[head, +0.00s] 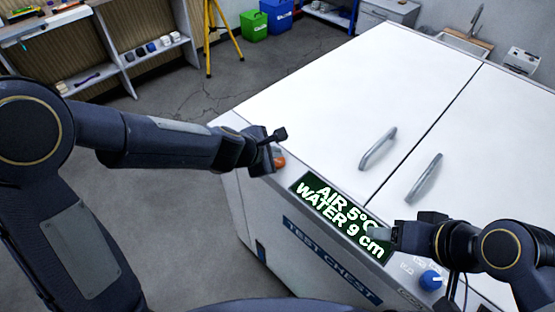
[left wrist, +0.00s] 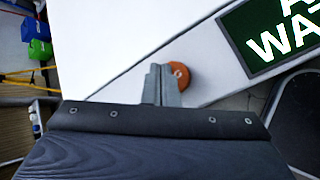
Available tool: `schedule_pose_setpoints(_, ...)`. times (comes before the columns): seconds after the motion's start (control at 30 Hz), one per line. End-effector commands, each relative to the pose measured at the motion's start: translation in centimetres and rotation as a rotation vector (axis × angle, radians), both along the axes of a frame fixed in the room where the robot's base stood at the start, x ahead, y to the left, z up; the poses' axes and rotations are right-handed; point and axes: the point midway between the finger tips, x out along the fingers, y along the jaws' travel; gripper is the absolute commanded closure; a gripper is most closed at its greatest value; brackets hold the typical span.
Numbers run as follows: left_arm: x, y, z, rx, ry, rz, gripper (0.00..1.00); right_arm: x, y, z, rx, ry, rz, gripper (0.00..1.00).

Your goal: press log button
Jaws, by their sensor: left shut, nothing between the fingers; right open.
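An orange round button (head: 279,160) sits on the front ledge of the white test chest (head: 330,100), left of the display. In the left wrist view the orange button (left wrist: 180,74) shows just beside the fingertips, partly hidden by them. My left gripper (head: 275,136) is shut and empty, at the button; I cannot tell whether it touches. Its closed fingers also show in the left wrist view (left wrist: 162,84). My right gripper (head: 380,234) is open, over the lower right end of the display. The green display (head: 340,215) reads AIR 5°C, WATER 9 cm.
A blue knob (head: 430,280) is on the ledge below my right gripper. Two grey lid handles (head: 378,148) stand up from the chest top. A yellow tripod (head: 208,40), green bin (head: 253,26) and blue bin (head: 277,14) stand behind on open floor.

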Motion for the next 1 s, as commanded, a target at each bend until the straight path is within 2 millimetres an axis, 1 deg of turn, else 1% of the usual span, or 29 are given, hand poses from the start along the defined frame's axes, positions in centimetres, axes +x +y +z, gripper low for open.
schedule_pose_setpoints(0.67,0.0,-0.01,-0.03,0.0,0.0,0.0,1.0,0.0,0.0,-0.02,0.0,0.0,0.0,0.43)
schedule_pose_setpoints(1.0,0.0,0.0,-0.92,0.0,0.0,0.0,1.0,0.0,0.0,-0.88,0.0,0.0,0.0,0.43)
